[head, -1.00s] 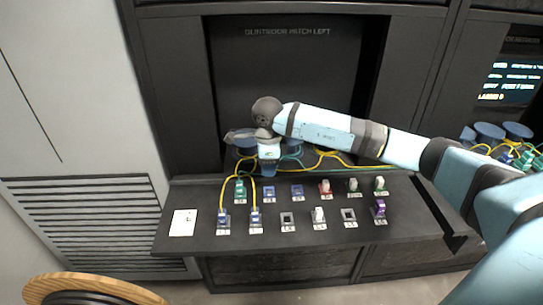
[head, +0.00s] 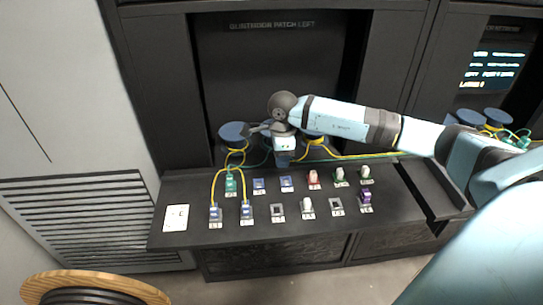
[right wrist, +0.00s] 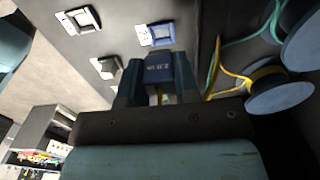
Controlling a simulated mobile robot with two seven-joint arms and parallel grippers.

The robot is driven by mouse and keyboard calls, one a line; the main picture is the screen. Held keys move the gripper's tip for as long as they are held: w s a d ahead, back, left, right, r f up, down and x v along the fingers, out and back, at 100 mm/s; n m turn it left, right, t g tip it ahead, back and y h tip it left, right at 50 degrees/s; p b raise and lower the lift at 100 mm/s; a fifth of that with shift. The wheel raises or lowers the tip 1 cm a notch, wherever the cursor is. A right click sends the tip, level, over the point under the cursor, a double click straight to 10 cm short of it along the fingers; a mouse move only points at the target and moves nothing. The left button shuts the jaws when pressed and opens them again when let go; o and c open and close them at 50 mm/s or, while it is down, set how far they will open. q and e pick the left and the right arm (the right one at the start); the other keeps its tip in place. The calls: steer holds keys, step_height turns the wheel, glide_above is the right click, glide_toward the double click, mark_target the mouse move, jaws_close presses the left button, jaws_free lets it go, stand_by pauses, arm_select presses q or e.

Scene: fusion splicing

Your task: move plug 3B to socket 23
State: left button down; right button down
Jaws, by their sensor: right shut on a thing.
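My right gripper (head: 284,160) is shut on a blue plug, which shows between the fingers in the right wrist view (right wrist: 158,68). The plug's label is too small to read surely. A bit of yellow cable shows at its rear. The gripper is above the back row of the sloped panel, just behind a blue-framed socket (head: 286,184). In the right wrist view a blue-framed socket (right wrist: 157,34) lies just beyond the plug, apart from it as far as I can tell. Socket numbers are unreadable, so I cannot tell which is 23. My left gripper is not in view.
The panel (head: 190,190) carries two rows of sockets. Two blue plugs (head: 216,213) with yellow cables stand front left; a green plug (head: 231,184) stands behind. Red (head: 313,178), white (head: 307,206) and purple (head: 365,198) plugs stand rightward. Cable reels (head: 233,134) and loose cables lie behind.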

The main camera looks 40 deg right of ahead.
mark_target(286, 183)
steer(key=shift+s+d+f+b, duration=0.5)
steer(key=shift+d+f+b, duration=0.1)
steer(key=shift+d+f, duration=0.15)
step_height(286, 183, down, 2)
steer(key=shift+w+f+b, duration=0.1)
steer(key=shift+f+b, duration=0.15)
steer(key=shift+b, duration=0.7)
steer(key=shift+f+b, duration=0.3)
steer(key=shift+f, duration=0.05)
steer(key=shift+f+b, duration=0.55)
steer(key=shift+f, duration=0.3)
steer(key=shift+b, duration=0.4)
steer(key=shift+f+b, duration=0.45)
steer(key=shift+f, duration=0.05)
steer(key=c, duration=0.8)
jaws_free()
